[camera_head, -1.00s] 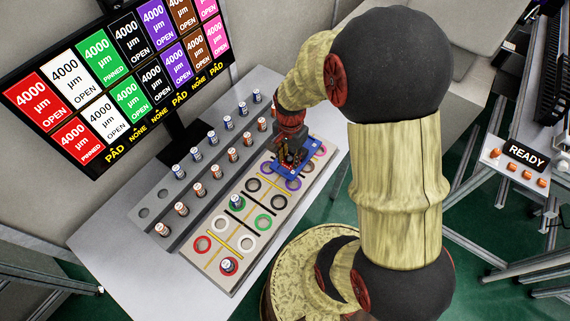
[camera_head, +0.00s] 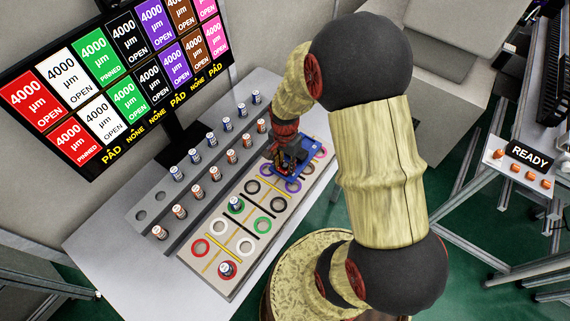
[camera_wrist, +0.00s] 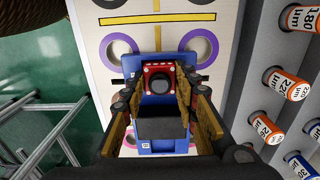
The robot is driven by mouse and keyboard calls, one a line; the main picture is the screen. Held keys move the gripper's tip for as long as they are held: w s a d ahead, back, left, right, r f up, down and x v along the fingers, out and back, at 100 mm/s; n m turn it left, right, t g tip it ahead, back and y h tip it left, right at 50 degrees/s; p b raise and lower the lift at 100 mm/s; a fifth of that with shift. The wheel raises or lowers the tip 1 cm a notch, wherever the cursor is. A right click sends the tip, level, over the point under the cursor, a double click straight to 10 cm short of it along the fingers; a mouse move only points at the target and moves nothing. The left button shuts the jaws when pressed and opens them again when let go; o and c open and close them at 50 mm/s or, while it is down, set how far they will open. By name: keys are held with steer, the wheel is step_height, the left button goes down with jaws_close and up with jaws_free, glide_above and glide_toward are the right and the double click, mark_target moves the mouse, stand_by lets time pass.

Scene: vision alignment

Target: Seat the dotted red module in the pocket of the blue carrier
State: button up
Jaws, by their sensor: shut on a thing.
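The dotted red module (camera_wrist: 158,67) is a small red square with pale dots and a black round part at its middle. In the wrist view it sits between the fingertips of my gripper (camera_wrist: 160,85), which is shut on it. The blue carrier (camera_wrist: 133,66) lies around and beneath it; I cannot tell whether the module is fully down in the pocket. A dark grey block (camera_wrist: 160,127) stands nearer the wrist and hides part of the carrier. In the head view my gripper (camera_head: 284,160) is over the blue carrier (camera_head: 303,168), and the module is hard to make out.
The board (camera_head: 205,281) has coloured rings and two standing pins, one on a red ring (camera_head: 227,269), one near a green ring (camera_head: 236,204). A grey rack (camera_head: 190,190) of labelled pins runs along its left. A monitor (camera_head: 120,70) stands behind.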

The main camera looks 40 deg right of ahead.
steer(key=shift+s+f, duration=0.25)
steer(key=shift+f, duration=0.3)
steer(key=o, duration=0.7)
steer(key=shift+s+a, duration=0.1)
steer(key=o, duration=0.5)
steer(key=shift+f, duration=0.25)
steer(key=shift+c, duration=0.2)
steer(key=shift+r, duration=0.15)
